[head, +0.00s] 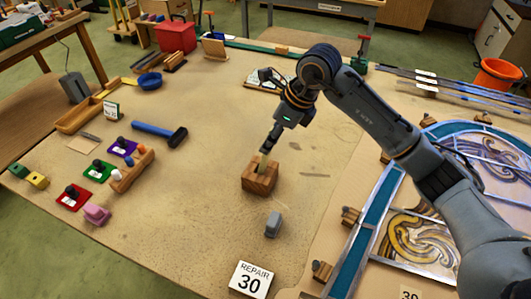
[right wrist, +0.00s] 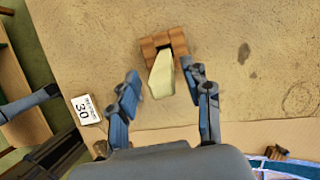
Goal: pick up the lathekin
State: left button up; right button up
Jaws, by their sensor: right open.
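The lathekin, a pale flat piece, stands in the slot of a wooden block (head: 258,181) on the bench in the head view. In the right wrist view the lathekin (right wrist: 161,77) rises from the block (right wrist: 152,46) towards the camera. My right gripper (head: 267,148) is open above the block, its fingers pointing down. In the right wrist view its fingers (right wrist: 161,82) are on either side of the lathekin, with gaps visible. The lathekin's lower end is hidden in the block. My left gripper is not in view.
A small grey object (head: 273,224) and a REPAIR 30 card (head: 249,280) are near the block. The leaded panel (head: 366,238) is on the right. Bare bench surrounds the block.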

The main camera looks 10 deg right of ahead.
aim_at(265, 157)
jog(key=p+x, duration=0.2)
jog(key=x, duration=0.1)
jog(key=shift+w+f, duration=0.2)
jog(key=shift+f, duration=0.05)
jog(key=shift+w+a+f, duration=0.15)
jog(key=shift+a+f, duration=0.05)
jog(key=shift+f, duration=0.25)
grip_shut()
